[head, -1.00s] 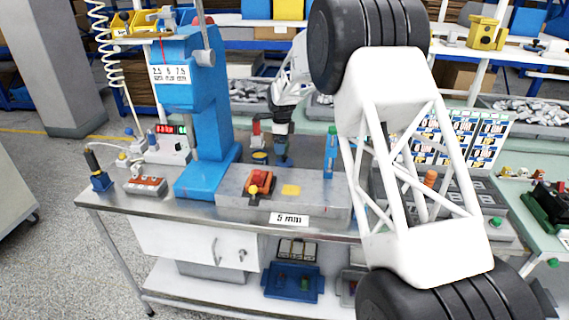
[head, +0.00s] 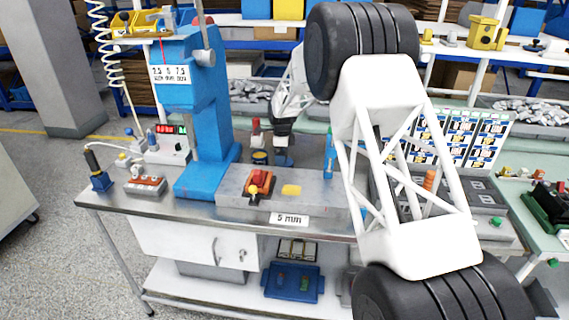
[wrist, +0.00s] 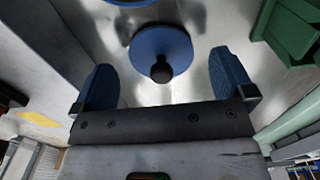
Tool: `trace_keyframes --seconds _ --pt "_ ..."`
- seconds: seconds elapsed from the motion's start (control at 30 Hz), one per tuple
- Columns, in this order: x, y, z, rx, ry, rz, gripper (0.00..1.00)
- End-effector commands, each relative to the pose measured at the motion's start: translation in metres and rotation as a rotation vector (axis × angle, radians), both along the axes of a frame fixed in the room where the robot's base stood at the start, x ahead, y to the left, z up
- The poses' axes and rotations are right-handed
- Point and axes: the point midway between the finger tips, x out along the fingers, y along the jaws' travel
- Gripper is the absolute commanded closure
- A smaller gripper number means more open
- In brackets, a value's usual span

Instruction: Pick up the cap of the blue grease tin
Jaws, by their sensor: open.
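A round blue cap with a dark ball knob (wrist: 161,56) lies below my gripper in the wrist view, toward the space between the fingers. My gripper (wrist: 165,85) is open, with one blue finger on each side of the cap and apart from it. In the head view my gripper (head: 283,152) is small, low over the bench behind the grey block, and its fingertips are hard to make out. A small blue tin with a yellowish band (head: 260,157) stands just left of it. Another blue round thing (wrist: 130,2) is cut off at the wrist view's top edge.
The grey block (head: 325,190) with a red-orange part (head: 258,184) lies in front of my gripper. The blue press (head: 200,110) stands to the left, a blue bottle-like thing (head: 330,155) to the right. A green bin (wrist: 290,30) is at the wrist view's right.

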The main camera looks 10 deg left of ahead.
Motion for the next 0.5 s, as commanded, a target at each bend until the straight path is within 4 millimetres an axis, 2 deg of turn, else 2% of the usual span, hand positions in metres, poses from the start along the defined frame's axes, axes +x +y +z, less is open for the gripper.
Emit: trace_keyframes --seconds 0.2,0.5 --pt "0.000 0.000 -0.022 0.000 0.000 0.000 0.00" --pt "0.000 0.000 -0.026 0.001 -0.002 0.000 0.00"
